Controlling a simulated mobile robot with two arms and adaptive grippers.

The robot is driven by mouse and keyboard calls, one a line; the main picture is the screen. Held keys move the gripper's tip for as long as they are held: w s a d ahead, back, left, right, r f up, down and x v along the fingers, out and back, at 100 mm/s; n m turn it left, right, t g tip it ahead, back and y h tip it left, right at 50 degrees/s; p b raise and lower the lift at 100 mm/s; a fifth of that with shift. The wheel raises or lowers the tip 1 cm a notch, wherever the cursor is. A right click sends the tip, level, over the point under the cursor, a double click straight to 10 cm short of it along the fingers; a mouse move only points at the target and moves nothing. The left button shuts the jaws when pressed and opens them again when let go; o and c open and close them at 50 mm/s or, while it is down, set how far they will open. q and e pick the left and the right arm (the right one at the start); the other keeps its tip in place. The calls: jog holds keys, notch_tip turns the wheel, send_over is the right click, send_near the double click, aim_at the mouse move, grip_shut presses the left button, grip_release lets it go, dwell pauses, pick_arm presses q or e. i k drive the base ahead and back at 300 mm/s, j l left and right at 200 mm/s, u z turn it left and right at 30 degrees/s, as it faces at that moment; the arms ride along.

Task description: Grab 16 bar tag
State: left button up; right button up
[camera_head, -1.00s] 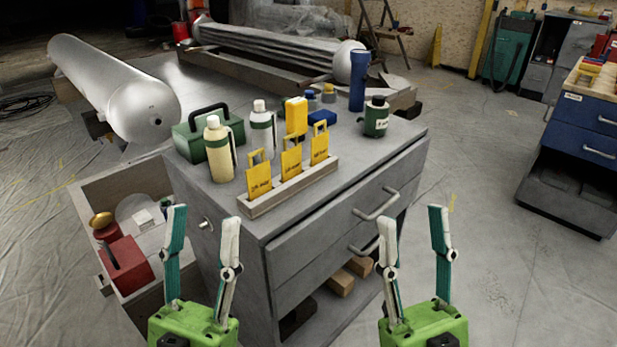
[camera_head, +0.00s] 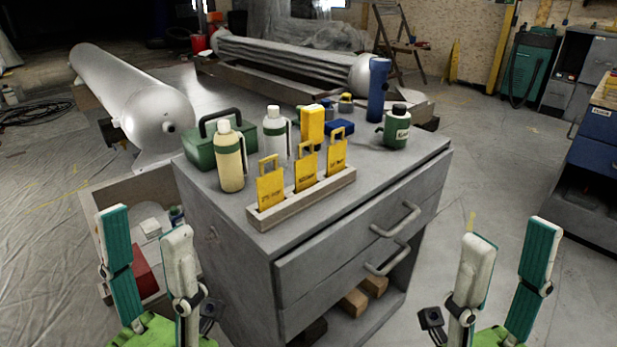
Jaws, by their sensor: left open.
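Three yellow tags with loop handles stand upright in a slotted holder (camera_head: 312,199) on the front of the grey cabinet top: the left tag (camera_head: 270,188), the middle tag (camera_head: 306,170) and the right tag (camera_head: 336,154). Their print is too small for me to tell which reads 16 bar. My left gripper (camera_head: 146,222) is open and empty, in front of the cabinet's left side, to the left of and below the tags. My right gripper (camera_head: 511,232) is open and empty, right of the cabinet, well apart from the tags.
Close behind the tags stand a cream bottle (camera_head: 231,167), a white bottle (camera_head: 276,135), a yellow container (camera_head: 312,125) and a green case (camera_head: 208,150). A green jar (camera_head: 396,127) and blue flashlight (camera_head: 377,90) stand right. Drawer handles (camera_head: 395,219) stick out in front.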

aim_at(335, 161)
jog(key=l+u, duration=0.7)
jog(key=u, duration=0.15)
